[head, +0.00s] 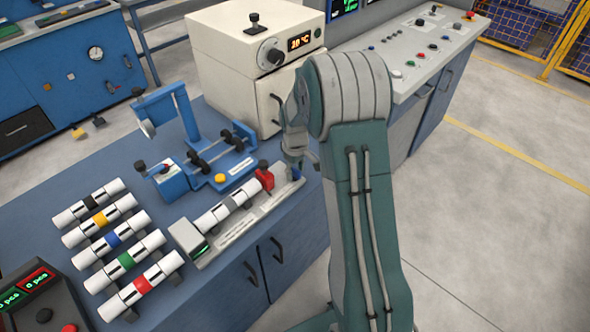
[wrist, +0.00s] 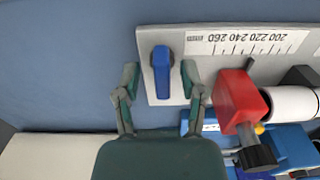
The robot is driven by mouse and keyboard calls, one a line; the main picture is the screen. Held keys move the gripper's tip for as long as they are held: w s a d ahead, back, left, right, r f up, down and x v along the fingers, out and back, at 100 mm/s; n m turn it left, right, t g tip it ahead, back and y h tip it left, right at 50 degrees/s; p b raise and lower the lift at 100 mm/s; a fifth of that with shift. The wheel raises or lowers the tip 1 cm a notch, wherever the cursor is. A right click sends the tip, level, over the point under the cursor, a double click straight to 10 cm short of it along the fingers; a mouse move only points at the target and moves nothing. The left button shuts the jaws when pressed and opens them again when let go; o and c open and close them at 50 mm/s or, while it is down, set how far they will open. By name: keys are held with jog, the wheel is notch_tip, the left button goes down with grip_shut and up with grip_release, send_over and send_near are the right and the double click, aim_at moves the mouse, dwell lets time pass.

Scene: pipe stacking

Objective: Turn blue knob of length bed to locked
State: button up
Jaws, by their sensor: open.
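The length bed is a grey plate with a printed scale; its bare plate shows in the wrist view (wrist: 208,68) and its long body in the head view (head: 240,232). The blue knob (wrist: 162,72) stands at one end of the bed, its bar pointing up and down in the wrist picture. My gripper (wrist: 162,85) is open, with one finger on each side of the knob and a gap on both sides. In the head view my gripper (head: 297,160) is over that end of the bed, partly hidden by my arm.
A red stop block (wrist: 240,100) with a black knob sits beside my gripper. A white pipe (head: 225,207) lies on the bed. Several banded pipes (head: 112,240) lie on a rack at left. A blue fixture (head: 205,160) and a cream oven (head: 235,60) stand behind.

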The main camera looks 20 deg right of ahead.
jog(key=shift+a, duration=0.1)
grip_shut()
jog(key=shift+m, duration=0.3)
jog(key=m, duration=0.3)
jog(key=shift+m, duration=0.4)
jog(key=m, duration=0.4)
jog(key=shift+m, duration=0.3)
jog(key=m, duration=0.4)
jog(key=shift+m, duration=2.4)
